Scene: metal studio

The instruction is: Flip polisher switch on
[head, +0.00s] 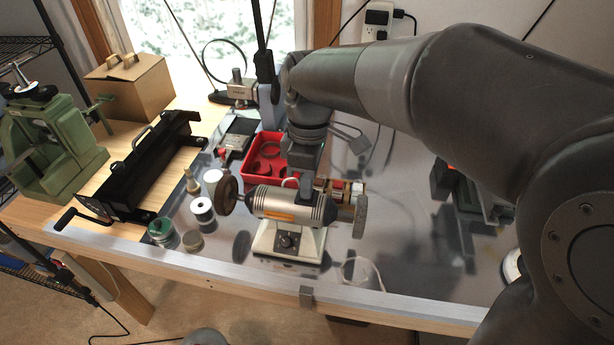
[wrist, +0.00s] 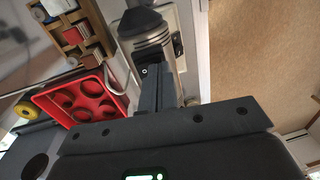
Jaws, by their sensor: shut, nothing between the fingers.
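The polisher (head: 290,205) stands near the front edge of the bench, with a silver motor body, an orange label, a white base and a wheel at each end. A dark round control (head: 288,241) sits on the front of its base; I cannot tell its setting. In the wrist view the polisher (wrist: 150,55) is seen close up, partly behind my fingers, with a dark switch plate (wrist: 178,46) on its pale base. My gripper (head: 306,188) is directly above the motor body, fingers together and empty. The fingers (wrist: 163,75) overlap the motor in the wrist view; contact is unclear.
A red tray (head: 252,168) lies behind the polisher. Small jars and spools (head: 202,210) stand left of it, and a clear cup (head: 360,272) stands front right. A black bending tool (head: 150,165) and green press (head: 45,140) are further left. The bench front edge is close.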

